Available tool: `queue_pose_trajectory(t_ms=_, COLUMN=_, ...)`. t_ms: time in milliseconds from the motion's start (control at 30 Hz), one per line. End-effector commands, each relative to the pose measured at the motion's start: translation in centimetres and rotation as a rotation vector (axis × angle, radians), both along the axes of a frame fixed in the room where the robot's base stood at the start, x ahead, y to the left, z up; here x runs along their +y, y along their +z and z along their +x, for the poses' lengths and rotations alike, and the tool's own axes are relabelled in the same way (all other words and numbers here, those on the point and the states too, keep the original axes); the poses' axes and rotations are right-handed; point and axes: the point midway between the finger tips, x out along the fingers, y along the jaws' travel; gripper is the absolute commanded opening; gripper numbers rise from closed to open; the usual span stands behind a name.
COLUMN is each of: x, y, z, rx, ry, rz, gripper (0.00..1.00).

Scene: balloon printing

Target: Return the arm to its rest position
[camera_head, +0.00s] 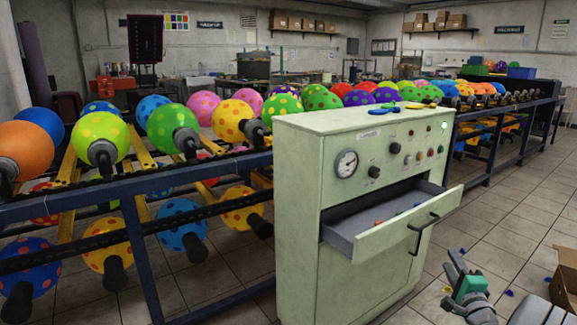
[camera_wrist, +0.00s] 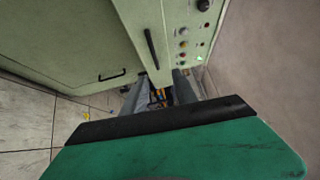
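My gripper (camera_head: 456,263), with a teal block on its body, is at the lower right of the head view. It is in front of and to the right of the pale green control cabinet (camera_head: 300,200), apart from its open drawer (camera_head: 400,230). In the wrist view, the two grey fingers of my gripper (camera_wrist: 162,90) show with a gap between them, and I see nothing held. The teal body fills the bottom of that view. The cabinet (camera_wrist: 75,35) is at its top left.
The drawer juts out with small coloured pieces inside. Flat balloons (camera_head: 384,108) lie on the cabinet top. A cardboard box (camera_head: 566,275) is at the right edge. Racks of printed balloons (camera_head: 100,137) stand left and behind. The tiled floor right of the cabinet has few scattered pieces.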

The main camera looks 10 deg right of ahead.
Motion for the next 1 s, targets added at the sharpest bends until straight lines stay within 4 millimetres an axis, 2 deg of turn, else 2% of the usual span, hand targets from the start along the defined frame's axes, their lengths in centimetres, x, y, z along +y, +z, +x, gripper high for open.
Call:
queue_pose_trajectory(t_ms=33, x=1.1, y=0.9, z=0.8, rx=0.022, ry=0.024, rz=-0.015, gripper=0.34)
queue_pose_trajectory(t_ms=167, x=4.0, y=2.1, z=2.9, rx=0.096, ry=0.091, rz=-0.069, gripper=0.34)
queue_pose_trajectory(t_ms=367, x=11.3, y=4.9, z=6.4, rx=0.267, ry=0.248, rz=-0.206, gripper=0.34)
queue_pose_trajectory(t_ms=467, x=16.7, y=7.0, z=7.9, rx=0.388, ry=0.361, rz=-0.314, gripper=0.34)
queue_pose_trajectory(t_ms=567, x=24.2, y=10.1, z=8.3, rx=0.551, ry=0.518, rz=-0.478, gripper=0.34)
queue_pose_trajectory(t_ms=600, x=27.5, y=11.6, z=7.8, rx=0.629, ry=0.592, rz=-0.560, gripper=0.34)
queue_pose_trajectory(t_ms=667, x=32.4, y=13.7, z=6.1, rx=0.748, ry=0.705, rz=-0.687, gripper=0.34)
queue_pose_trajectory(t_ms=700, x=35.2, y=15.2, z=4.4, rx=0.825, ry=0.778, rz=-0.772, gripper=0.34)
queue_pose_trajectory(t_ms=767, x=38.9, y=17.4, z=1.1, rx=0.937, ry=0.883, rz=-0.895, gripper=0.34)
queue_pose_trajectory(t_ms=800, x=40.8, y=18.9, z=-1.4, rx=1.006, ry=0.949, rz=-0.971, gripper=0.34)
queue_pose_trajectory(t_ms=900, x=43.9, y=22.0, z=-7.7, rx=1.151, ry=1.087, rz=-1.121, gripper=0.34)
queue_pose_trajectory(t_ms=1000, x=45.1, y=23.6, z=-12.5, rx=1.246, ry=1.183, rz=-1.203, gripper=0.34)
